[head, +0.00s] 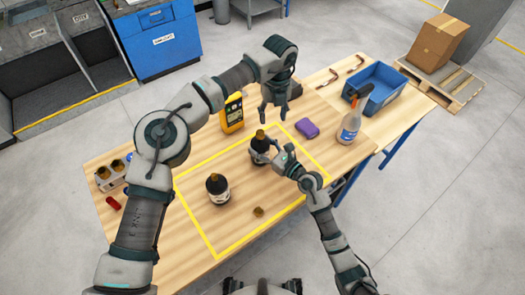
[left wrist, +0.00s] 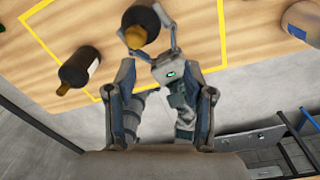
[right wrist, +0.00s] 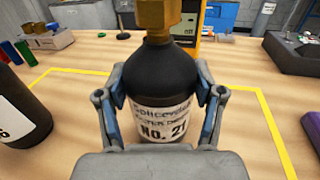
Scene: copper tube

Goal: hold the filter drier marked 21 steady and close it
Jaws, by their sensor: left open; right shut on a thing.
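The filter drier marked No. 21 (right wrist: 158,80) is a black bottle with a white label and a brass top (right wrist: 156,14). My left gripper (head: 275,108) is open and empty, above and beyond the drier. In the left wrist view its open fingers (left wrist: 167,85) point toward my right gripper and the drier (left wrist: 143,20). A loose brass cap (head: 258,211) lies on the table at the front.
A second black drier (head: 218,190) stands to the left inside the yellow outline. A yellow meter (head: 232,113), purple object (head: 307,128), spray bottle (head: 351,122) and blue bin (head: 375,88) stand around it. A grey holder (head: 112,174) sits at the left edge.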

